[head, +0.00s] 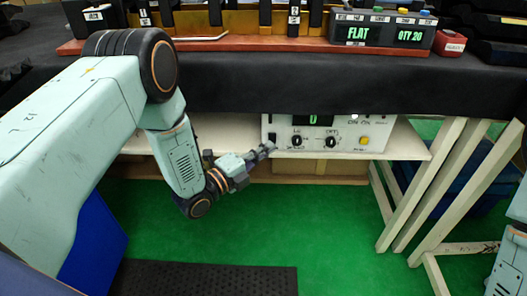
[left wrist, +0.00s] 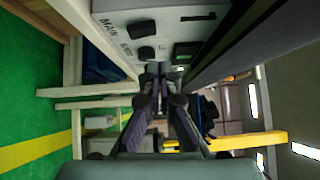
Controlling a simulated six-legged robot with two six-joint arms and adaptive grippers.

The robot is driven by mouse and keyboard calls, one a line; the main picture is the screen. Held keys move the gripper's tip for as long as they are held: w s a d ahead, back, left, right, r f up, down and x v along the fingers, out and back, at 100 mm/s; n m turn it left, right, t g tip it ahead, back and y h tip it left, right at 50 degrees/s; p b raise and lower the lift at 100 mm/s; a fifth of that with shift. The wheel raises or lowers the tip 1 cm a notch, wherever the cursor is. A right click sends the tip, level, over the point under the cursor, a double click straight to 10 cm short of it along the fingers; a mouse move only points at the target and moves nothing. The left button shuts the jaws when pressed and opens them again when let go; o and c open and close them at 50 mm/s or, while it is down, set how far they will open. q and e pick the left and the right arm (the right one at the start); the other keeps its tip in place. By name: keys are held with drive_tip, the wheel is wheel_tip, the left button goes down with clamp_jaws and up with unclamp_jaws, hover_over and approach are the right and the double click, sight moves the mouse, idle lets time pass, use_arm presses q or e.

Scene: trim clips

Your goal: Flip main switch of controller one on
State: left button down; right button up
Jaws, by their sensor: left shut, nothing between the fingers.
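A white control box (head: 283,132) sits on the shelf under the table, with a dark display showing a green character, two black knobs and a yellow button. In the left wrist view its panel (left wrist: 175,20) shows at the top, turned sideways, with lettering that starts with MAIN beside black controls (left wrist: 147,53). I cannot tell which position the main switch is in. My left gripper (head: 268,149) is shut and empty at the box's lower left edge. In the left wrist view its fingertips (left wrist: 153,72) are close below the panel; contact cannot be told. My right gripper is out of view.
The table's dark cover (head: 230,92) hangs above the box. The white shelf (head: 405,145) and slanted white legs (head: 405,190) bound the right side. On top are a FLAT / QTY 20 display unit (head: 380,30) and a red box (head: 449,43).

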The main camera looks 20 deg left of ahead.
use_arm(q)
drive_tip(key=r+p+v, duration=0.1)
drive_tip(key=p+v, duration=0.3)
drive_tip(key=v, duration=0.6)
drive_tip(key=shift+r, duration=0.2)
drive_tip(key=shift+f, duration=0.1)
